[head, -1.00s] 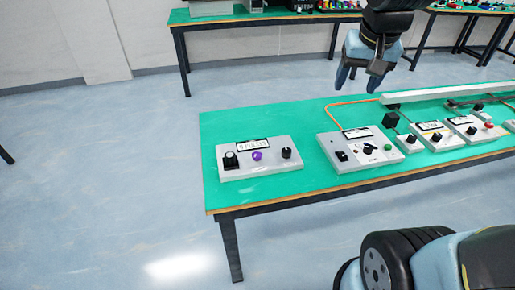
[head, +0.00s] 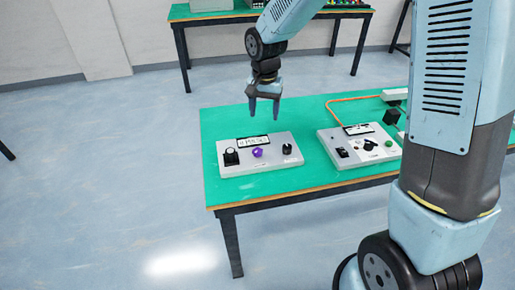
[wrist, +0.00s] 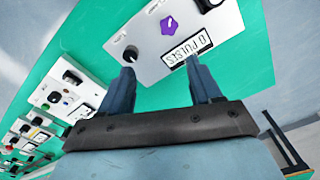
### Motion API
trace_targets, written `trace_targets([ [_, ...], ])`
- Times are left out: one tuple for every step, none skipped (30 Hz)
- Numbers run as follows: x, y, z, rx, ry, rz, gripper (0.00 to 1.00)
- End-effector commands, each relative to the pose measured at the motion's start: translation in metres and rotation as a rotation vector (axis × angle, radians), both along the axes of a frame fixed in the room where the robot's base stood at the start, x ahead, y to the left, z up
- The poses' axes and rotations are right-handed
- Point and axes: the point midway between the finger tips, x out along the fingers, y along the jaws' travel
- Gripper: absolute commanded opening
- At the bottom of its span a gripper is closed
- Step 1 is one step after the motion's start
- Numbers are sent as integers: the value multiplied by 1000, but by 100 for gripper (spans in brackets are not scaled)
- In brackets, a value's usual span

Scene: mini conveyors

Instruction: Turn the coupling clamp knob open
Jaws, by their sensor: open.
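A light grey control box (head: 270,164) lies on the green table at the left. It carries a white display plate (head: 253,141), a black square-based control (head: 231,157), a purple knob (head: 257,152) and a black round knob (head: 288,148). No readable label shows which one is the coupling clamp knob. My gripper (head: 264,114) is open and empty, pointing down above the back of this box, apart from it. In the wrist view, the purple knob (wrist: 169,25) lies beyond my fingertips (wrist: 160,67), and the black round knob (wrist: 130,53) is close to the left finger in the picture.
A second grey control box (head: 352,157) stands to the right on the green table (head: 235,120), with an orange cable (head: 340,99) behind it. More panels show at the left of the wrist view. Bare table surrounds the left box. My arm hides the table's right part.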

Motion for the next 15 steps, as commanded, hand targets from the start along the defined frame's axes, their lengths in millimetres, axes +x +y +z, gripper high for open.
trace_targets([
  [0, 8, -9, -1, 12, -1, 64],
  [1, 11, -13, -1, 16, -3, 64],
  [1, 15, -16, 0, 20, -6, 64],
  [1, 17, -19, -1, 24, -8, 64],
  [1, 18, -21, -1, 27, -10, 64],
  [1, 20, -23, -1, 29, -12, 64],
  [2, 21, -24, 0, 30, -12, 64],
  [1, 21, -26, 0, 30, -13, 64],
  [2, 21, -28, 0, 31, -13, 64],
  [2, 21, -30, 0, 31, -13, 64],
  [2, 21, -33, 0, 31, -13, 64],
  [1, 21, -37, -1, 32, -13, 64],
  [1, 21, -41, -2, 33, -13, 64],
  [1, 21, -45, -2, 33, -13, 64],
  [1, 21, -52, -1, 33, -13, 64],
])
